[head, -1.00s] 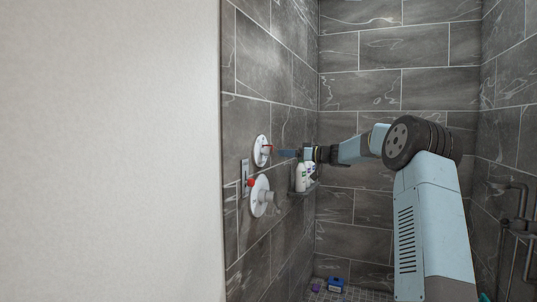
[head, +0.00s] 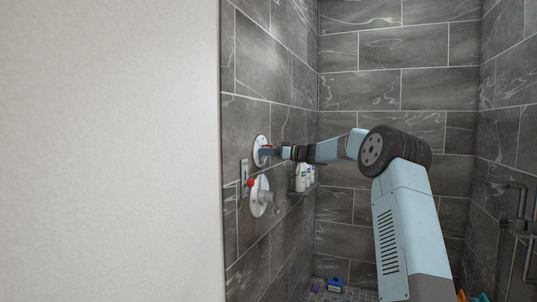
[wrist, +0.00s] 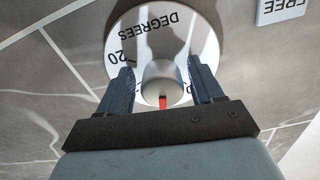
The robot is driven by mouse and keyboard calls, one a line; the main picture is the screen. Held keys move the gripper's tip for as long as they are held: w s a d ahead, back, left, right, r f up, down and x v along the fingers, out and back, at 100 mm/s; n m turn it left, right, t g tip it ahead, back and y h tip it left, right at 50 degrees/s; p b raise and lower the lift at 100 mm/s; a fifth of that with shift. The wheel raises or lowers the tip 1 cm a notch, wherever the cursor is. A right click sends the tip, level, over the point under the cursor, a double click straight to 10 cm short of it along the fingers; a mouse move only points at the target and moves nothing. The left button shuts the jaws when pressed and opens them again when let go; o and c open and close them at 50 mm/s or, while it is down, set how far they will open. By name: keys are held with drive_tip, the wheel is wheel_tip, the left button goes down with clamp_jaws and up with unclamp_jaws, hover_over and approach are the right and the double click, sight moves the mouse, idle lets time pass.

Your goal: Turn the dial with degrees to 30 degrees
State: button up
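The dial with degrees (wrist: 203,41) is a round white plate on the tiled wall, with "DEGREES" and "20" printed on it. In the head view the dial (head: 259,142) is the upper of two white discs. Its silver knob (wrist: 162,80) carries a red pointer (wrist: 162,102) toward the bottom of the wrist view. My gripper (wrist: 160,72) is open, with one finger on each side of the knob and small gaps visible. In the head view my gripper (head: 268,152) is at the dial. My gripper hides the dial's lower part and most other numbers.
A second white disc (head: 258,196) with a grey handle and a red knob (head: 250,183) is just below. A shelf with bottles (head: 300,178) is to the right. A sign reading "FREE" (wrist: 281,9) is at the wrist view's top right. A blue item (head: 335,284) lies on the floor.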

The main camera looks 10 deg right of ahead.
drive_tip(key=c, duration=0.9)
drive_tip(key=m, duration=0.5)
drive_tip(key=shift+f+m, duration=0.1)
drive_tip(key=shift+m, duration=0.2)
drive_tip(key=shift+d+m, duration=0.1)
drive_tip(key=shift+m, duration=2.5)
drive_tip(key=o, duration=0.8)
drive_tip(key=shift+f, duration=0.1)
drive_tip(key=shift+o, duration=1.1)
